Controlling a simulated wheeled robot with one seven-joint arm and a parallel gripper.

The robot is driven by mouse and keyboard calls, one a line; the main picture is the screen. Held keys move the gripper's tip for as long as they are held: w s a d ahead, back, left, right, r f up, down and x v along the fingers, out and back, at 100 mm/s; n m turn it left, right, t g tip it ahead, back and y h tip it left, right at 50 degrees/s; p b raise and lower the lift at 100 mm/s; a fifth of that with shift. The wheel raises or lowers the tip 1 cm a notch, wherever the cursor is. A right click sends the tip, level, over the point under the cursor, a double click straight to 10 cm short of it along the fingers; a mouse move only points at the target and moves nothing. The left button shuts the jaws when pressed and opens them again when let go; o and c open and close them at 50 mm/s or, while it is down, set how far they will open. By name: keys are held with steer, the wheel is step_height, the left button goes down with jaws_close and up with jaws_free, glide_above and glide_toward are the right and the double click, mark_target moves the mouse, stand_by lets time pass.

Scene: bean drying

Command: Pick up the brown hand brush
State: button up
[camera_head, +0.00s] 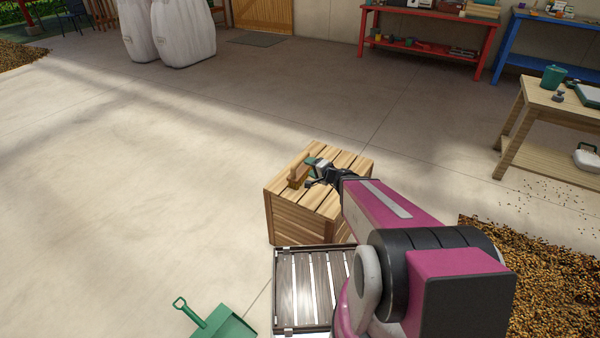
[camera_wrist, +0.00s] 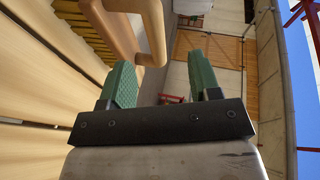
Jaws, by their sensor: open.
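The brown hand brush (camera_head: 298,171) is on top of a slatted wooden crate (camera_head: 292,218), near its left side. My gripper (camera_head: 312,172) is low over the crate top, just right of the brush. In the wrist view my gripper (camera_wrist: 163,78) shows its two green fingers apart, with nothing clamped between them. The brush (camera_wrist: 150,28) appears there at the top, its curved brown end reaching down toward the gap between the fingertips. I cannot tell whether the fingers touch it. Part of the brush lies beyond the frame.
A dark-framed slatted rack (camera_head: 303,285) stands in front of the crate. A green dustpan (camera_head: 222,322) lies at the bottom left of it. Beans (camera_head: 545,270) are heaped on the right. A wooden table (camera_head: 537,95) stands farther right. The floor left of the crate is clear.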

mark_target(302, 158)
steer(key=w+a+f+m, duration=0.1)
steer(key=w, duration=0.2)
steer(key=w+a+f+m+t+h, duration=0.1)
steer(key=w, duration=0.3)
steer(key=w+a+f+t, duration=0.1)
steer(key=w, duration=0.3)
steer(key=shift+a+m+h, duration=0.1)
steer(key=shift+m+h, duration=0.2)
steer(key=shift+m, duration=0.1)
steer(key=shift+s, duration=0.1)
jaws_close()
